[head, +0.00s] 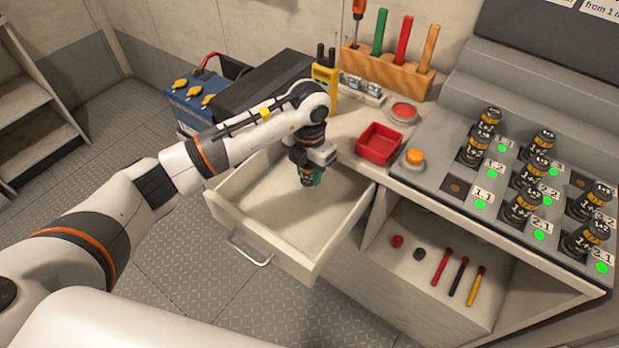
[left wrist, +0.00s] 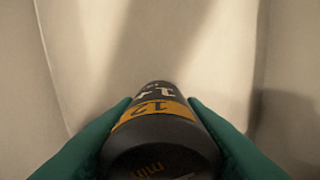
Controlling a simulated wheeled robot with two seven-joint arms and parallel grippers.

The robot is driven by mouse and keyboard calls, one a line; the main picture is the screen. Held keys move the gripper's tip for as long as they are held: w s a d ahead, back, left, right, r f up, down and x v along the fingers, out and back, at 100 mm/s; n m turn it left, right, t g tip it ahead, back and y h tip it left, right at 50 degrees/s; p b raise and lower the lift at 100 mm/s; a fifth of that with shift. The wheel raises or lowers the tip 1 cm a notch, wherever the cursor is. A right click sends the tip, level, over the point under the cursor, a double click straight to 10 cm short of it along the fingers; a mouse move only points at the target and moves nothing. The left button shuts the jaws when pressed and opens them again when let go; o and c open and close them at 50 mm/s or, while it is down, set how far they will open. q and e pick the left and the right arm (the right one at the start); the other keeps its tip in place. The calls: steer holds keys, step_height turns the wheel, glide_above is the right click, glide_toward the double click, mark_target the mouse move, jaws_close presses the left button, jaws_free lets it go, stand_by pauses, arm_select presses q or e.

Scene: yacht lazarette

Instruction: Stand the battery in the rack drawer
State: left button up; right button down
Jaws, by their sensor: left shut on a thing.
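A black battery with a yellow band (left wrist: 158,130) is between the green fingers of my left gripper (left wrist: 160,135), which is shut on it. In the head view my left gripper (head: 312,174) holds the battery (head: 306,178) over the open drawer (head: 257,208). The drawer is pulled out and looks empty. Whether the battery touches the drawer floor I cannot tell. Several similar batteries (head: 530,172) stand upright in the sloped rack panel (head: 420,183) at the right, beside green lights and number labels. My right gripper is not in view.
A red tray (head: 379,144) and an orange button (head: 415,157) are on the counter right of the drawer. A shelf below holds several small items, including a red marker (head: 441,266). A wooden tool holder (head: 388,70) and a blue battery box (head: 195,105) stand behind.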

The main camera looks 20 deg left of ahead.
mark_target(309, 180)
arm_select(q)
step_height(309, 180, down, 3)
steer(key=shift+f, duration=0.15)
steer(key=shift+f, duration=0.2)
steer(key=o, duration=1.1)
steer(key=shift+r, duration=0.1)
